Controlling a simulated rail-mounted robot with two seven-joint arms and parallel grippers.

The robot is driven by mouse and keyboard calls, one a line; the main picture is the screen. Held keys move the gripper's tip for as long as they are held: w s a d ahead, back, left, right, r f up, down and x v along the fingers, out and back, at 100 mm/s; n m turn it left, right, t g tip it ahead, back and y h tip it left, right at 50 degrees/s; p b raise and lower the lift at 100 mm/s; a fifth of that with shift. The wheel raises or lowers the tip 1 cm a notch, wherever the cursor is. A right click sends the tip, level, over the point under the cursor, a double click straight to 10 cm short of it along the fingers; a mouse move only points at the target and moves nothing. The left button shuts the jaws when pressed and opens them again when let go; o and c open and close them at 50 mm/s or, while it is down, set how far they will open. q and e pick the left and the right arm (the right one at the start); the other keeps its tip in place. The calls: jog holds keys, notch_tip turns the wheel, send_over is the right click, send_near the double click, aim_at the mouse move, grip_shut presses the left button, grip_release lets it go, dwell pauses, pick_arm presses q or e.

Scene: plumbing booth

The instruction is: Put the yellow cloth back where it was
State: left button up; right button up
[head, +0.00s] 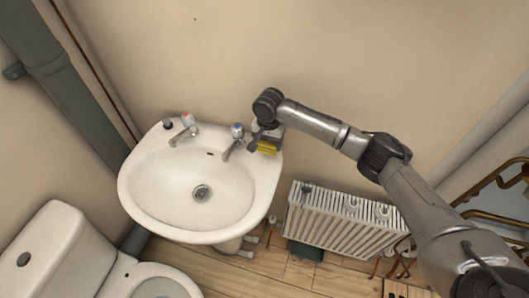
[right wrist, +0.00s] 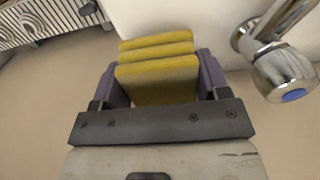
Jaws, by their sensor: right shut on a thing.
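The yellow cloth (right wrist: 158,72) shows as a folded stack of layers between the two purple fingers of my right gripper (right wrist: 158,85) in the right wrist view. The gripper is shut on it. In the head view the cloth (head: 267,147) is a small yellow patch at the right back corner of the white sink (head: 148,190), beside the blue-marked tap (head: 236,132). My right gripper (head: 264,140) is over that corner, and its fingers are hard to make out there. I cannot tell whether the cloth touches the sink. My left gripper is not in view.
The blue-marked tap (right wrist: 284,72) stands close to the right of the cloth in the wrist view. A red-marked tap (head: 186,121) and a dark small object (head: 167,123) are on the sink's left back. A white radiator (head: 340,222) hangs right of the sink; a toilet (head: 60,250) stands left.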

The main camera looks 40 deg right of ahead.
aim_at(264, 155)
jog(key=shift+w+a+f, duration=0.45)
jog(key=shift+w, duration=0.2)
jog(key=shift+f+b, duration=0.9)
jog(key=shift+f, duration=1.1)
jog(key=o, duration=0.8)
jog(key=shift+f, duration=0.1)
